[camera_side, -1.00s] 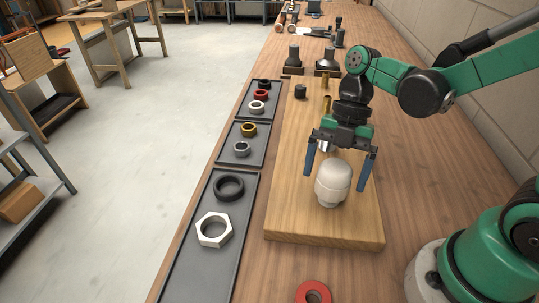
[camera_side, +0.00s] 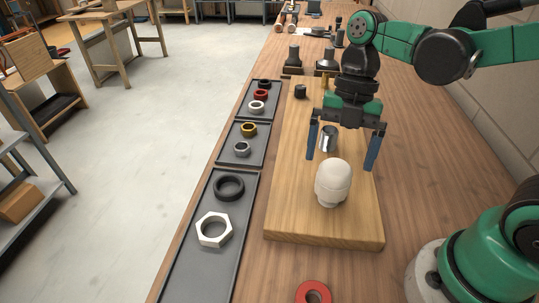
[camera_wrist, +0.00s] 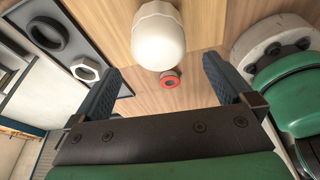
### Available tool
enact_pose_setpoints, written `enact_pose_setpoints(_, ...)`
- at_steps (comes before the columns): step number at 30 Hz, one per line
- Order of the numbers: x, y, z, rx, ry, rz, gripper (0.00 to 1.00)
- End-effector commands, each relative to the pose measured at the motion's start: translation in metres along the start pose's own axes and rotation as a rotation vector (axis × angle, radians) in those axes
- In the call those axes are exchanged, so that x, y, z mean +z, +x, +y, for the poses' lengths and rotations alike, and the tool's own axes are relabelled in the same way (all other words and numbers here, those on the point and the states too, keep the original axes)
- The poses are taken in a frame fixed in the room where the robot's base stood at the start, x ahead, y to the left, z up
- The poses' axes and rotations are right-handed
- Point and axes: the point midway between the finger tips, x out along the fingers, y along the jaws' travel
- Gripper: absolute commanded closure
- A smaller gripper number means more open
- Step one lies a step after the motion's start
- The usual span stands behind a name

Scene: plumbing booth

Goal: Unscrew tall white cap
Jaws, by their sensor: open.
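The tall white cap (camera_side: 332,181) stands upright on the wooden board (camera_side: 290,221), near its front end. It has a rounded top and a narrower lower part. My gripper (camera_side: 342,160) is open, with its two blue fingers pointing down. It appears above and behind the cap, and nothing is between the fingers. In the wrist view the white cap (camera_wrist: 158,38) lies beyond the fingertips of my gripper (camera_wrist: 166,82), roughly centred between them and apart from both.
Metal and brass fittings stand farther back on the board, including a silver pipe stub (camera_side: 328,138) and a black cap (camera_side: 300,91). Grey trays (camera_side: 196,262) with several rings and nuts, including a large white hex nut (camera_side: 214,230), lie left.

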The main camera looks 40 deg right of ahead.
Motion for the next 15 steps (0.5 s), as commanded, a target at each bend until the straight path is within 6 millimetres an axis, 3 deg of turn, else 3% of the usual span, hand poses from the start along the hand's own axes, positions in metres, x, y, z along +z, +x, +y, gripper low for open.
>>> enact_pose_setpoints(3,-0.002,0.003,0.001,-0.050,-0.254,-0.177,0.00)
enact_pose_setpoints(6,0.000,0.004,0.002,-0.075,-0.368,-0.256,0.00)
enact_pose_setpoints(15,0.009,0.031,0.001,-0.077,-0.378,-0.266,0.00)
